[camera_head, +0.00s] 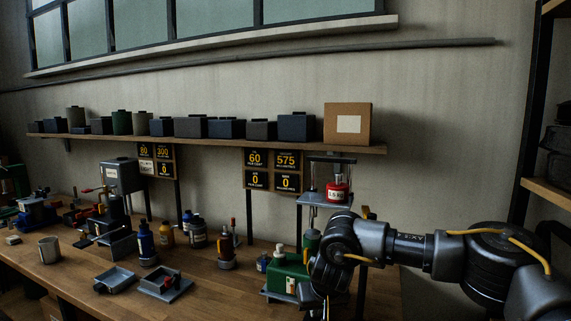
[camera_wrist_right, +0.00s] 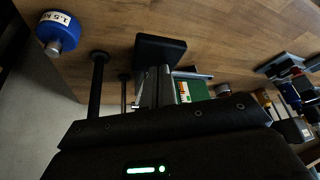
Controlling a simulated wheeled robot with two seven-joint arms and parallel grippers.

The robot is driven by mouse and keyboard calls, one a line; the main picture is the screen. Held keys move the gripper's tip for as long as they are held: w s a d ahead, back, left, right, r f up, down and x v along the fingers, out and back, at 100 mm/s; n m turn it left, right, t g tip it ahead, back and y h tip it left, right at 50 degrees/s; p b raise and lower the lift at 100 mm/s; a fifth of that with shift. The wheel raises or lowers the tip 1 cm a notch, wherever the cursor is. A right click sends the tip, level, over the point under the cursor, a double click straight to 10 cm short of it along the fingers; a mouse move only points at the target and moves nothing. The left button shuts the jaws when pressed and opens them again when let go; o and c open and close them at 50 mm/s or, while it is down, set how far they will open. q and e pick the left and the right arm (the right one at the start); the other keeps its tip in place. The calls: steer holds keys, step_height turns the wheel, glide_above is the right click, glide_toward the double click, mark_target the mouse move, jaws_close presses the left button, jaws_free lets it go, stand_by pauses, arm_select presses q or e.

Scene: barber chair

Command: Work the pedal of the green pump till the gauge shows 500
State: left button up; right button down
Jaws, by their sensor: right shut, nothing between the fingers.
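The green pump (camera_head: 287,275) stands on the bench at the lower middle of the head view, partly hidden behind my right arm. Its green body also shows in the right wrist view (camera_wrist_right: 190,91), behind the gripper. My right gripper (camera_wrist_right: 157,75) is shut and empty, close beside the pump. A black pad shows at its fingertips; I cannot tell whether it is the pedal or whether they touch. In the head view my arm hides the pedal area. The number board (camera_head: 272,171) above the pump shows 60 and 575 over two zeros. My left gripper is out of view.
A red weight (camera_head: 337,190) sits on a raised platform above the pump. A blue weight (camera_wrist_right: 59,32) is at upper left of the wrist view. Bottles (camera_head: 146,239), grey trays (camera_head: 164,284) and a mug (camera_head: 49,250) stand left on the bench. A shelf with boxes runs behind.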

steer(key=shift+f, duration=0.45)
